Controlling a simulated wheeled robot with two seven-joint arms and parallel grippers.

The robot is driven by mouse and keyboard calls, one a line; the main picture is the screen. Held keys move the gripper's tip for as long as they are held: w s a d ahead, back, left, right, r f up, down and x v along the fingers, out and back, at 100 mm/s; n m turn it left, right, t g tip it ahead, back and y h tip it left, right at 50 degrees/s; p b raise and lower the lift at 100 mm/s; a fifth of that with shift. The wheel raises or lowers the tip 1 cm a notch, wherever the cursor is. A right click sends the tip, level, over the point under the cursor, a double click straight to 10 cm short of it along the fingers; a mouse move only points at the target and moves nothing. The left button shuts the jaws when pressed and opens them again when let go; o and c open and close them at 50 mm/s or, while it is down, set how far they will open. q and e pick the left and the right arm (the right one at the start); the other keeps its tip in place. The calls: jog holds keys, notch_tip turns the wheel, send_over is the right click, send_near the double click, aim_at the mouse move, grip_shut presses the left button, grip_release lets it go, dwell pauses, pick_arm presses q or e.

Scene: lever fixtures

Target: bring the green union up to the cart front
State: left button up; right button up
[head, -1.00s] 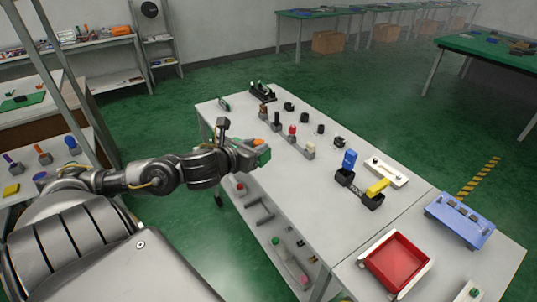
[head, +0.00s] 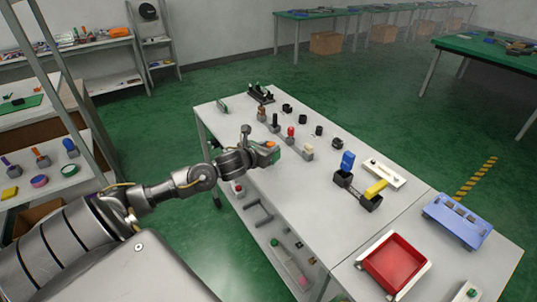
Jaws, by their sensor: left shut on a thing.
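My left gripper (head: 266,153) is over the left edge of the white cart top, seen from behind. It is shut on a small green piece, the green union (head: 262,159), which is mostly hidden by the jaws. A small orange patch shows at the gripper's tip, and I cannot tell what it belongs to. The white cart (head: 290,190) has a row of upright lever fixtures on top, among them a red-topped one (head: 291,131). My right gripper is not in view.
A blue lever (head: 347,160) and a yellow lever (head: 376,188) stand on black bases. A red tray (head: 393,262) and a blue rack (head: 459,219) are at the right. Pink and green items lie on the lower shelf. The cart's front middle is clear.

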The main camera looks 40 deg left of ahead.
aim_at(276, 157)
pick_arm(q)
jog(key=shift+w+a+f+p, duration=0.15)
jog(key=shift+f+p, duration=0.1)
jog(key=shift+f, duration=0.5)
jog(key=shift+w+d+f+p, duration=0.1)
jog(key=shift+f+p, duration=0.15)
jog(key=shift+f, duration=0.75)
jog(key=shift+f, duration=0.2)
jog(key=o, duration=1)
jog(key=shift+r, duration=0.1)
